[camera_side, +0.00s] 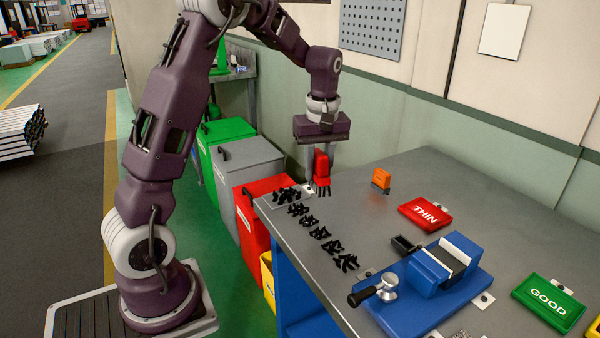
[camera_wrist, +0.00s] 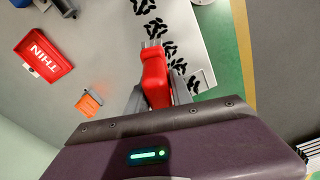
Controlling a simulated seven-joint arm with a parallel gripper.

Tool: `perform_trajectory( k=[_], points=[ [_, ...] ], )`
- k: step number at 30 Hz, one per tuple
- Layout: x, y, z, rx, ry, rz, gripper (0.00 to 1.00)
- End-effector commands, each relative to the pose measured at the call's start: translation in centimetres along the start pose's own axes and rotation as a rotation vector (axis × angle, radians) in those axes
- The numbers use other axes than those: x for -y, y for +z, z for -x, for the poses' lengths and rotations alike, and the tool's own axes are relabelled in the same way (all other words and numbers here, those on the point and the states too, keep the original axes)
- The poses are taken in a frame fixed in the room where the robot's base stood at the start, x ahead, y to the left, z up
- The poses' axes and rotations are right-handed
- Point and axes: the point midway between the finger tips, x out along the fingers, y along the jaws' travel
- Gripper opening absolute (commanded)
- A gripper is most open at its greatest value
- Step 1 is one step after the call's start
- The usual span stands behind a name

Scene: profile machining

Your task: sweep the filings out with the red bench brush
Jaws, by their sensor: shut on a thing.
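The red bench brush (camera_side: 321,167) is held upright between the fingers of my gripper (camera_side: 321,160), its dark bristles pointing down at the far left end of the grey bench. In the wrist view the red brush (camera_wrist: 155,78) sits between both fingers of my gripper (camera_wrist: 155,92). Black filings (camera_side: 322,233) lie in several clumps in a line along the bench's left edge, from near the vise back toward the brush. The filings also show in the wrist view (camera_wrist: 168,46), beside the brush. Whether the bristles touch the bench is hard to tell.
A blue vise (camera_side: 440,265), a red THIN tray (camera_side: 425,214) and a green GOOD tray (camera_side: 548,298) stand on the bench (camera_side: 400,170). Red (camera_side: 262,195), grey (camera_side: 243,165) and green (camera_side: 222,135) bins stand on the floor left of the bench.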

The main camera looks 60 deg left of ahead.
Motion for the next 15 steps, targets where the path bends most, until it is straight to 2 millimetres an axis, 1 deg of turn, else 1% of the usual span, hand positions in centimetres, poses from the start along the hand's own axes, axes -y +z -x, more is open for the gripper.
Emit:
perform_trajectory(
  k=[1,2,3,5,6,9,12,15],
  points=[
    [-1.0,2.5,0.7,-0.022,0.009,-0.076,0.00],
    [-1.4,4.0,1.0,-0.035,0.013,-0.120,0.00],
    [-1.9,6.0,1.5,-0.055,0.022,-0.181,0.00],
    [-2.5,8.9,2.2,-0.083,0.037,-0.270,0.00],
    [-2.6,10.7,2.6,-0.100,0.046,-0.326,0.00],
    [-2.8,14.1,3.4,-0.133,0.072,-0.433,0.00],
    [-2.7,16.1,3.8,-0.151,0.087,-0.494,0.00],
    [-2.7,16.7,3.5,-0.158,0.092,-0.516,0.00]
  ],
)
